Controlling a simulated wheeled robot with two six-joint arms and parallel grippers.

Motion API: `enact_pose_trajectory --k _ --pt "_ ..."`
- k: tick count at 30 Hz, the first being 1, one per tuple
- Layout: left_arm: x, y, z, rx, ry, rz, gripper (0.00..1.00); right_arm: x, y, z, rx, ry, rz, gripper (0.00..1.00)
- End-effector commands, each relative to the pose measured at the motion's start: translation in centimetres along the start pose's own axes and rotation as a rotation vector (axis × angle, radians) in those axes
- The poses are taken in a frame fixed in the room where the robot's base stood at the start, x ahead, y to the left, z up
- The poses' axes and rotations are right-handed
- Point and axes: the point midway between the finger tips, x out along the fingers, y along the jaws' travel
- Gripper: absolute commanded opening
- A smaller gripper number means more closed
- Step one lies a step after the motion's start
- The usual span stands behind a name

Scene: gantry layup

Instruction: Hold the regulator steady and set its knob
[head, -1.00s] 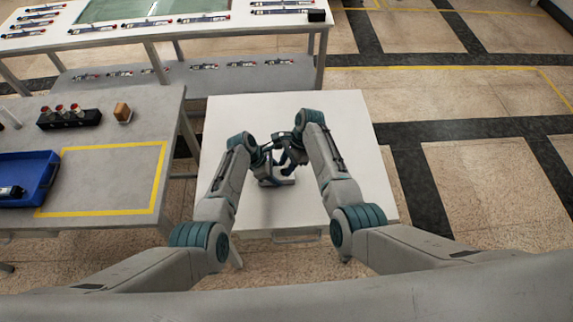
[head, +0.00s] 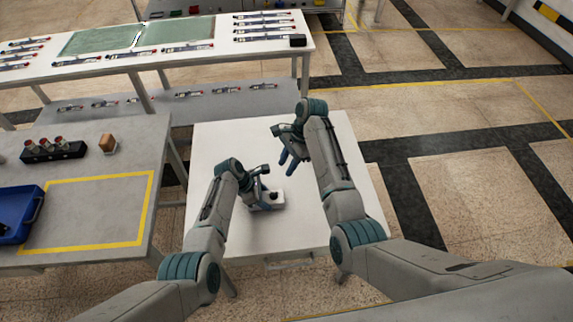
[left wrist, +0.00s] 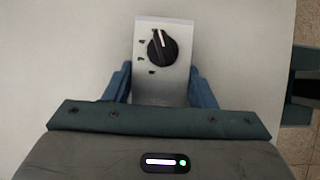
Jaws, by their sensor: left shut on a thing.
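The regulator (head: 268,206) is a pale block on the white table, in front of my left gripper (head: 258,194). In the left wrist view the regulator (left wrist: 146,88) sits between the blue fingers of my left gripper (left wrist: 160,88), which is shut on its sides. Its round black knob (left wrist: 162,47) has a white pointer line aimed up the picture, with small dark marks left of and below it. My right gripper (head: 287,163) is open and empty, above the table beyond the regulator and apart from it. Dark finger-like parts show at the wrist view's right edge.
The white table (head: 225,140) is otherwise clear. A grey bench (head: 90,205) on the left holds a blue bin (head: 40,212), a black holder with cups (head: 52,151) and a brown block (head: 107,142). A long bench with tools (head: 110,60) stands behind.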

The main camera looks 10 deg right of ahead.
Motion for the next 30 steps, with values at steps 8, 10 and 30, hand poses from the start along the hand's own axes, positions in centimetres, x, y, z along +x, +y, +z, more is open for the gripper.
enact_pose_trajectory --k 8,10,30 --pt "0.0 0.0 0.0 0.000 0.000 0.001 0.76 0.0 0.0 0.0 0.000 0.000 0.000 0.32" --pt "0.0 0.0 0.0 0.000 0.000 0.001 0.76 0.0 0.0 0.0 0.000 0.000 0.000 0.32" --pt "-6.2 0.1 0.0 0.001 0.000 0.004 0.76 0.0 0.0 0.0 0.000 0.000 0.000 0.32"
